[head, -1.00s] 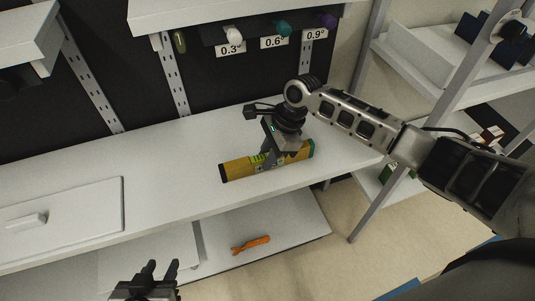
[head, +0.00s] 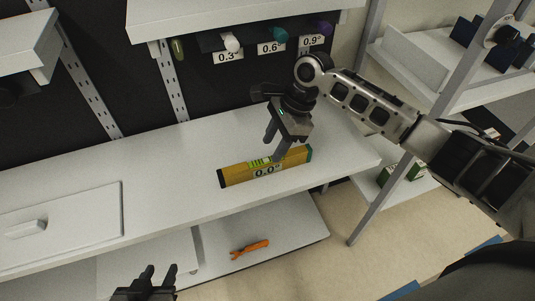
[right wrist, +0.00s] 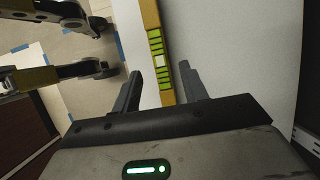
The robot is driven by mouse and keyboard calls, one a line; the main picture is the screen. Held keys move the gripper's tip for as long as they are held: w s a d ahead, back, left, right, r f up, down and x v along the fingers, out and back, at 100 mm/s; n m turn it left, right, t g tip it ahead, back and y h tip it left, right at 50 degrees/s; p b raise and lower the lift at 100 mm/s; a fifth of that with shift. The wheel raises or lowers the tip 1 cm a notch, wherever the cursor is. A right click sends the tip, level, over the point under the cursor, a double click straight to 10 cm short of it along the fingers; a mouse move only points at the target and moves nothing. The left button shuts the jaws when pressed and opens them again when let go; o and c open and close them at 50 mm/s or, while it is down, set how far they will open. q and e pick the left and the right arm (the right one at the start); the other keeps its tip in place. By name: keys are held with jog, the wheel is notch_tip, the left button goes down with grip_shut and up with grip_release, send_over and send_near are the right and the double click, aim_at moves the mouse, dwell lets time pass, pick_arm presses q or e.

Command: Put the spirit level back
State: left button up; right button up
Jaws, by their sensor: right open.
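A yellow spirit level (head: 235,174) with dark ends, green vials and a "0.0°" label lies on the white workbench (head: 150,160), near its front edge. It also shows in the right wrist view (right wrist: 155,50), running up between the fingers. My right gripper (head: 273,148) is open just above and behind the level, with a finger overlapping it in the head view. My left gripper (head: 158,275) is low at the bottom of the head view, in front of the bench, its fingers apart and empty.
Above the bench hang tags reading 0.3° (head: 228,57), 0.6° (head: 271,47) and 0.9° (head: 313,41), below white, teal and purple items. A white lidded panel (head: 60,212) lies at left. An orange tool (head: 249,248) lies on the lower shelf. Bench right of the level is clear.

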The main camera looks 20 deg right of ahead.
jog(key=v, duration=0.6)
dwell(0.3)
jog(key=s+a+f+n, duration=0.1)
jog(key=s+f+n, duration=0.1)
jog(key=s+a+f+n, duration=0.4)
jog(key=s+n, duration=0.1)
jog(key=shift+f+t, duration=0.2)
jog(key=shift+t, duration=0.1)
jog(key=s+d+f+n+t+h, duration=0.1)
jog(key=s+d+n+t+h, duration=0.1)
jog(key=s+d+n, duration=0.5)
jog(key=s+f+n+t+h, duration=0.15)
jog(key=s+n, duration=0.35)
jog(key=s, duration=0.5)
jog(key=w+a+f+n+t+y, duration=0.1)
jog(key=w+a+f+t+y, duration=0.1)
jog(key=w+a+f+t, duration=0.3)
jog(key=shift+w+f+t, duration=0.4)
jog(key=shift+f+t, duration=0.25)
jog(key=shift+f, duration=0.5)
